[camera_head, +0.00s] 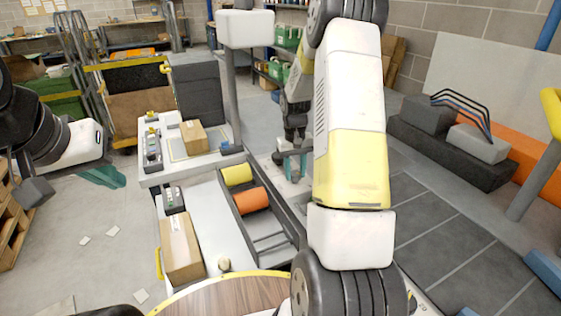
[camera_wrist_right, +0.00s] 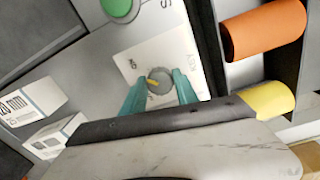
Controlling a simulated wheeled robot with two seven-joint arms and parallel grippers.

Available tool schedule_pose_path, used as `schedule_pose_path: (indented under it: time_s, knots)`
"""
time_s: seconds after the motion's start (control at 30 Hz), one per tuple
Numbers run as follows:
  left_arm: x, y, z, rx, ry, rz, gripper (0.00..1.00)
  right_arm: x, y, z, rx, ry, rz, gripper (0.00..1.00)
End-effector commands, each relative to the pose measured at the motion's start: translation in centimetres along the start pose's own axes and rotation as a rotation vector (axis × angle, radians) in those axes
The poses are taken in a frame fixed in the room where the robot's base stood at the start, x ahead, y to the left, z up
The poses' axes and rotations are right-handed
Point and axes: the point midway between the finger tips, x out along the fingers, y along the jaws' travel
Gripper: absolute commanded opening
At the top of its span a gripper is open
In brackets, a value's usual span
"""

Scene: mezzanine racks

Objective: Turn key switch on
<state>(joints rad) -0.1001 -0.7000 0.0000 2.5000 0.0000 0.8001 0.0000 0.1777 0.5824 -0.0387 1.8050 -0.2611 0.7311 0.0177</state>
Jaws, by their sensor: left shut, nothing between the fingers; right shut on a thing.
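The key switch (camera_wrist_right: 160,86) is a round grey knob with a yellow mark on a white plate (camera_wrist_right: 132,50) lettered KEY. The yellow mark lies on the knob's left side, toward a small label that seems to read ON, seen turned. My right gripper (camera_wrist_right: 163,78) has its teal fingers closed on the knob from both sides. In the head view my right gripper (camera_head: 292,166) is small beyond my arm, and I cannot make out the switch there. My left gripper (camera_head: 102,177) is shut and empty over the floor at the left.
A green button (camera_wrist_right: 118,8) sits above the plate in the wrist view. An orange roller (camera_head: 250,201) and a yellow roller (camera_head: 237,174) lie in the bench's trough. Cardboard boxes (camera_head: 181,250) (camera_head: 194,137) rest on the bench. The floor at left is mostly clear.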

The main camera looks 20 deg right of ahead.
Motion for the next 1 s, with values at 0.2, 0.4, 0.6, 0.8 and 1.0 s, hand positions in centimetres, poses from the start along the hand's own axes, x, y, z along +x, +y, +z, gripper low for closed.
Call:
schedule_pose_path:
  time_s: [0.2, 0.4, 0.6, 0.8, 1.0]
  knots:
    - [0.0, 0.0, 0.0, 0.000, 0.000, 0.000, 0.00, 0.0, 0.0, -0.1, 0.001, 0.003, -0.001, 0.42]
    - [0.0, 0.0, 0.0, 0.000, 0.000, 0.000, 0.00, 0.0, 0.0, 0.0, 0.000, 0.001, 0.000, 0.58]
    - [0.0, 0.0, 0.0, 0.000, 0.000, 0.000, 0.00, -0.1, 0.0, 0.0, 0.000, 0.001, 0.000, 0.58]
    - [0.0, 0.0, 0.0, 0.000, 0.000, 0.000, 0.00, -2.4, 0.0, -0.1, 0.000, 0.005, 0.001, 0.58]
    - [0.0, 0.0, 0.0, 0.000, 0.000, 0.000, 0.00, -5.8, 0.0, -0.1, 0.001, 0.005, 0.000, 0.58]
